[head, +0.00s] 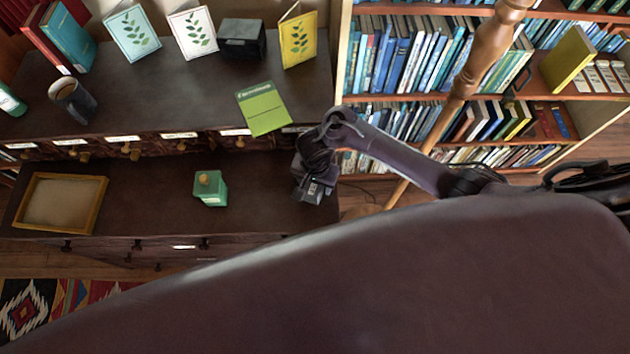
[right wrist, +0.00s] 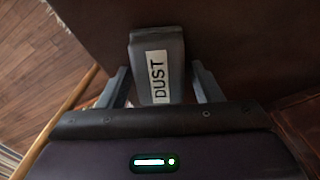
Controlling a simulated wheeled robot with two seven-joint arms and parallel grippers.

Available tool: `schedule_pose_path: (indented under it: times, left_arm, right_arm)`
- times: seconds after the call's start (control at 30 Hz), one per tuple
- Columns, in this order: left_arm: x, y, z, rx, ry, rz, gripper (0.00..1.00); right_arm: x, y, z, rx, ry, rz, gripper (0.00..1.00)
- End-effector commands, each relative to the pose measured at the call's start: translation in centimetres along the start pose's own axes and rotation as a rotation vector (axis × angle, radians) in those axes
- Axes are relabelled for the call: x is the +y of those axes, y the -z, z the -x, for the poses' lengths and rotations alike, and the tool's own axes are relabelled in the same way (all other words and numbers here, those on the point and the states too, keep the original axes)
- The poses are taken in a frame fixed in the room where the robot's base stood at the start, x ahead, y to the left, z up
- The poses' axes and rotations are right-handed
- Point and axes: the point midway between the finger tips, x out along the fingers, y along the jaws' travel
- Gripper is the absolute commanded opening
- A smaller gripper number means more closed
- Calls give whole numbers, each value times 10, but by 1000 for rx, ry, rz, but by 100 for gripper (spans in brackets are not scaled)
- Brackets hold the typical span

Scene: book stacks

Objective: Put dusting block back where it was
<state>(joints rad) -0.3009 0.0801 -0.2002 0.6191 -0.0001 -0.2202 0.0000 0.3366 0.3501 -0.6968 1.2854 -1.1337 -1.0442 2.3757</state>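The dusting block is dark grey with a white label reading DUST (right wrist: 157,75). In the right wrist view it sits between the two fingers of my right gripper (right wrist: 161,80). The left fingertip looks against its side; a thin gap seems to show at the right one, so a firm hold is unclear. In the head view my right gripper (head: 316,165) points down over the right end of the lower desk top, with the dark block (head: 313,189) under it. I cannot tell whether the block touches the desk. My left gripper is not in view.
The lower desk top (head: 140,185) holds a green box with a knob (head: 210,188) and a wooden-framed tray (head: 60,203). The upper shelf holds cards, a mug (head: 73,98), a black box (head: 242,38) and a green booklet (head: 263,108). A wooden post (head: 480,60) and bookshelves stand right.

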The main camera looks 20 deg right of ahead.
Motion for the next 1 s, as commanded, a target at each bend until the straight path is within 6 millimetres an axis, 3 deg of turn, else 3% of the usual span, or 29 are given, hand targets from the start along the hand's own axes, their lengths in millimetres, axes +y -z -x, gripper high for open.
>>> schedule_pose_path:
  times: [0.3, 0.43, 0.57, 0.8, 1.0]
  left_arm:
    - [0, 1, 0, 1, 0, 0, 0]
    - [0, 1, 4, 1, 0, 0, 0]
    - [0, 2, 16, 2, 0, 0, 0]
    - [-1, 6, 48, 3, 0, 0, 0]
    - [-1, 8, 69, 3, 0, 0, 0]
  right_arm:
    - [0, 0, 1, 0, 1, -1, 66]
    - [-1, 0, 10, 0, 2, -1, 66]
    - [-1, 0, 33, -1, 4, -2, 66]
    - [-1, -1, 91, -1, 3, 0, 66]
    - [0, 0, 118, 0, 0, -1, 66]
